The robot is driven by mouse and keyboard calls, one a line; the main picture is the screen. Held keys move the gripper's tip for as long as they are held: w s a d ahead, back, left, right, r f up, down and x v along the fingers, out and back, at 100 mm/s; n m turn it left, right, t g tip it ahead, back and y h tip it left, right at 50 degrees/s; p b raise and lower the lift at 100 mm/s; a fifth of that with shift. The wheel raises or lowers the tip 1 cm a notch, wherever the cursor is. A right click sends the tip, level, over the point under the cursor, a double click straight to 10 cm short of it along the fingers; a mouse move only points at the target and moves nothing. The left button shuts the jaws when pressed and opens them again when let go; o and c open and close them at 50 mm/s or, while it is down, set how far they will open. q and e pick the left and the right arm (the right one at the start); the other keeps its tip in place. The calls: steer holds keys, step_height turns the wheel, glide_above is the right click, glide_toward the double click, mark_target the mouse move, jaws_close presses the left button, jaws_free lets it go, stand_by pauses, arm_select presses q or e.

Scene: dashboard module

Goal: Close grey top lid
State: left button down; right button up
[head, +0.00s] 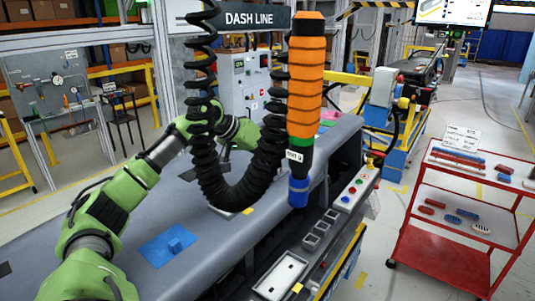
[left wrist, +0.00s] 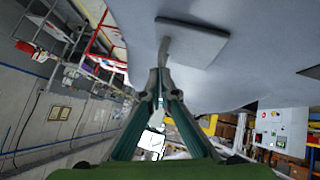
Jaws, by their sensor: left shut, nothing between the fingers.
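The grey dashboard (head: 215,245) runs across the middle of the head view. In the left wrist view, a flat grey square lid (left wrist: 205,42) with a short curved grey tab lies against the larger grey dashboard surface (left wrist: 265,75). My left gripper (left wrist: 162,75) is shut and empty, its fingertips close to the tab's end. I cannot tell whether they touch. In the head view, my green left arm reaches over the dashboard's far part, and the black coiled hose partly hides its wrist and gripper. My right gripper is not in view.
A black coiled hose (head: 205,120) and an orange hanging tool (head: 306,75) hang in front of the dashboard. A blue piece (head: 170,246) lies on its near part. A button box (head: 357,190) stands on the right edge. A red cart (head: 440,258) stands farther right.

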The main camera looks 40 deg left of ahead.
arm_select(q)
steer(key=shift+s+d+f, duration=0.15)
steer(key=shift+d+f, duration=0.1)
steer(key=shift+f, duration=0.3)
steer(key=v, duration=1.2)
steer(key=shift+a+r, duration=0.3)
steer(key=shift+r, duration=0.2)
steer(key=shift+w, duration=0.25)
